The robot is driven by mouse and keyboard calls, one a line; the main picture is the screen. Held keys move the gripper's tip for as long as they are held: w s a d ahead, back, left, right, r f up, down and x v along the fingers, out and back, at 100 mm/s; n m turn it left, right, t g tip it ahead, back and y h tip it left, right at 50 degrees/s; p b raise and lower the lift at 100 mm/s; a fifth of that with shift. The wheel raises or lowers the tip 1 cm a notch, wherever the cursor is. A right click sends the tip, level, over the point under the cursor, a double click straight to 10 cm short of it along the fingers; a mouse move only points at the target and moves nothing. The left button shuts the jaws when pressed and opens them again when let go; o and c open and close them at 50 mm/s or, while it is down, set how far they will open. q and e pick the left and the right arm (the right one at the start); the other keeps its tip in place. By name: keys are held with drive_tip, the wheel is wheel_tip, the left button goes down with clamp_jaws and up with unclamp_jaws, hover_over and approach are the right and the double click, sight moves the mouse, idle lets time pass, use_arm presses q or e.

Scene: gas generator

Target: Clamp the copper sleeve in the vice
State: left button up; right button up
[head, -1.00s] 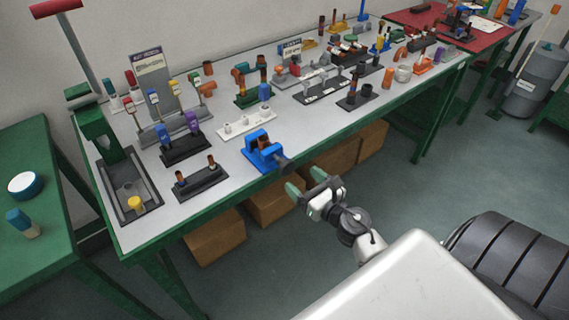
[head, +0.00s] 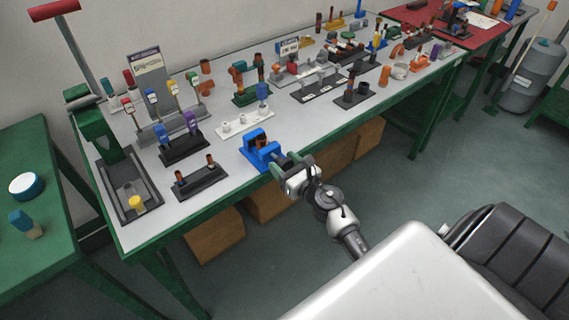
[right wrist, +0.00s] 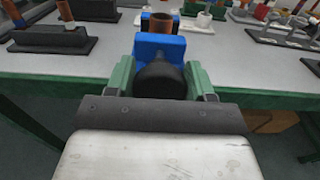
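The blue vice (head: 262,150) stands at the front edge of the grey-topped bench. The copper sleeve (right wrist: 160,25) is a brown tube standing upright at the vice's jaws; whether they touch it on both sides is hidden. The vice's dark handle knob (right wrist: 160,80) points out past the bench edge. My right gripper (head: 287,160) is at this knob, its green fingers on either side of it. In the right wrist view the right gripper (right wrist: 160,85) looks open around the knob, with little or no gap. My left gripper is not in view.
A black stand with two copper pieces (head: 201,178) lies left of the vice. A white block with pegs (head: 240,122) is behind it. A green press (head: 100,125) stands at the bench's left end. Cardboard boxes (head: 215,235) are under the bench.

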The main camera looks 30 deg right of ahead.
drive_tip(key=shift+c, duration=1.2)
drive_tip(key=m+p, duration=0.1)
drive_tip(key=m, duration=0.4)
drive_tip(key=shift+d+m, duration=0.1)
drive_tip(key=shift+m, duration=0.3)
drive_tip(key=m, duration=0.5)
drive_tip(key=shift+d+f+m+p, duration=0.1)
drive_tip(key=shift+m+p, duration=0.2)
drive_tip(key=shift+p, duration=0.1)
drive_tip(key=m+p, duration=0.1)
drive_tip(key=m, duration=0.5)
drive_tip(key=m+p, duration=0.1)
drive_tip(key=m, duration=0.3)
drive_tip(key=shift+f, duration=0.25)
